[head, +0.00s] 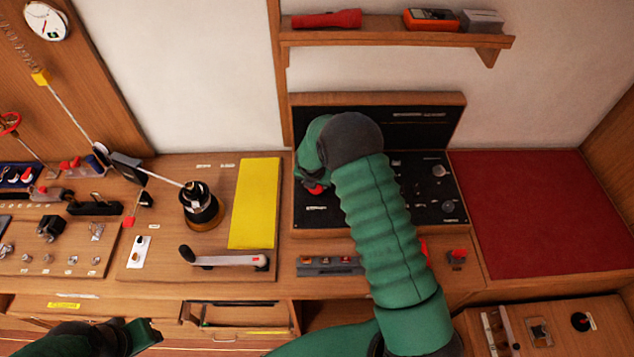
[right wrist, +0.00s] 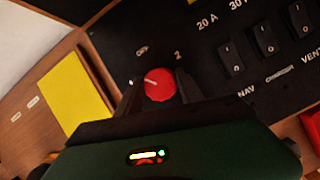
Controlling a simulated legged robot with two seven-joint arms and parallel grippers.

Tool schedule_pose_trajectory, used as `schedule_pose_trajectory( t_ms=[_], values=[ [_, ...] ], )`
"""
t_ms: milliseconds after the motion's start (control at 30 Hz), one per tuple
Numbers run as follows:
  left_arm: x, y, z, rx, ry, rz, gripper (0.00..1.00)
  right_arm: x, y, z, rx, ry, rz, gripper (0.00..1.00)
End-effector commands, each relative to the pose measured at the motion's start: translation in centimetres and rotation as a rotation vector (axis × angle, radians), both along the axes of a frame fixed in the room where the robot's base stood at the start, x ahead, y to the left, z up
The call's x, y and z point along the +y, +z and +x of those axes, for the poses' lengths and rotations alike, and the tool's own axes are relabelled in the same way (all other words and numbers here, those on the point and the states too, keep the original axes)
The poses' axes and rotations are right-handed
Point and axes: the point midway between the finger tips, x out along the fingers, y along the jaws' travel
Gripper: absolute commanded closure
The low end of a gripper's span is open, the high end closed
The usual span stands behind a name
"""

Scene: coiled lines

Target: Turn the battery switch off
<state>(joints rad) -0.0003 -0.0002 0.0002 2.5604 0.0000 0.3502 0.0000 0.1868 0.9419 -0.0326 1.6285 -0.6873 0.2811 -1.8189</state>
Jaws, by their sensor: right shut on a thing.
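The battery switch is a round red knob (right wrist: 159,84) on a black panel (right wrist: 215,65). In the right wrist view it sits between the two fingers of my right gripper (right wrist: 160,90), which is shut on it. A white mark on the knob points left and a little up. The labels OFF and 2 are printed above it. In the head view a bit of the red knob (head: 314,188) shows below my right gripper (head: 308,180), and my arm hides much of the panel. My left gripper (head: 143,335) is at the bottom left, away from the panel; its fingers are not clear.
Rocker switches (right wrist: 265,40) stand right of the knob. A yellow mat (head: 254,205) and a winch with a crank handle (head: 230,260) lie left of the panel. A red mat (head: 545,210) lies clear at the right. A shelf (head: 395,38) hangs above.

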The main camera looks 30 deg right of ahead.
Motion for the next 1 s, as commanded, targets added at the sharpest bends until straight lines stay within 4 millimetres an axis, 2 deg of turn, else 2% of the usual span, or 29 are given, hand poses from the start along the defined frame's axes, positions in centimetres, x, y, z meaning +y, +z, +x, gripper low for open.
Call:
schedule_pose_trajectory(
  t_ms=[33, 133, 700, 1000],
  values=[
    [0.03, -0.01, 0.02, 0.0, 0.001, 0.0, 0.64, 0.0, -0.25, -0.34, 0.009, -0.003, 0.001, 0.83],
    [0.04, 0.02, 0.03, 0.0, 0.001, 0.0, 0.64, 0.03, -0.29, -0.37, 0.007, 0.0, 0.006, 0.96],
    [0.02, 0.03, 0.02, 0.0, 0.001, 0.0, 0.64, 0.21, -0.19, -0.32, 0.006, -0.006, 0.007, 0.96],
    [0.01, -0.33, 0.02, 0.0, 0.001, 0.0, 0.64, 0.34, -0.29, -0.21, 0.004, -0.105, 0.01, 0.96]
  ],
)
